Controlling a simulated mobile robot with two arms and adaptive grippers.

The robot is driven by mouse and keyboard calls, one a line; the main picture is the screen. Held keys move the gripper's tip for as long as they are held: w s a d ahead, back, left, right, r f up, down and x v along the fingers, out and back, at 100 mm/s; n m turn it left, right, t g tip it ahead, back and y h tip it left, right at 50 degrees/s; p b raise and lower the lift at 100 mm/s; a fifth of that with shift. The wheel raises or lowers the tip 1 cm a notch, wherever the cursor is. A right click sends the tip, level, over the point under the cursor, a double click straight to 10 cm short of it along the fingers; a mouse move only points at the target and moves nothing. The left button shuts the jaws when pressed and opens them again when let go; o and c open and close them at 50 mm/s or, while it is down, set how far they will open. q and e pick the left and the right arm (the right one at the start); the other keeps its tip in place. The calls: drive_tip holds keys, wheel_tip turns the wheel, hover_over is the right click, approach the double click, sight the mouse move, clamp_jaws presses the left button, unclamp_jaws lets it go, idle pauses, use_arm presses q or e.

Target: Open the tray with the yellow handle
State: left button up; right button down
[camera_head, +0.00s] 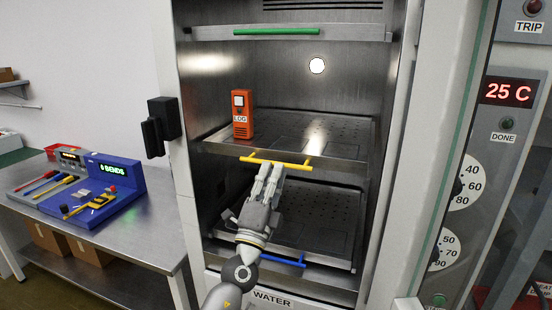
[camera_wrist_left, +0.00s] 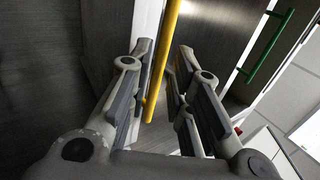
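The tray with the yellow handle (camera_head: 340,135) is the middle shelf of the open steel cabinet in the head view. Its yellow handle (camera_head: 296,164) is a bar along the front edge. An orange device marked LOG (camera_head: 242,115) stands upright on this tray at the left. My left gripper (camera_head: 270,170) is just below and in front of the handle. In the left wrist view the yellow bar (camera_wrist_left: 165,60) runs between the two fingers (camera_wrist_left: 165,50), which stand apart with narrow gaps beside it. My right gripper is not in view.
A tray with a green handle (camera_head: 277,31) is above, and one with a blue handle (camera_head: 284,260) is below. The cabinet walls close in on both sides. A metal table (camera_head: 150,240) with a blue tool holder stands left. A control panel (camera_head: 500,150) stands right.

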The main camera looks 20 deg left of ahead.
use_arm(q)
drive_tip(key=shift+p+x, duration=0.35)
drive_tip(key=shift+x, duration=1.4)
drive_tip(key=shift+f, duration=0.1)
clamp_jaws()
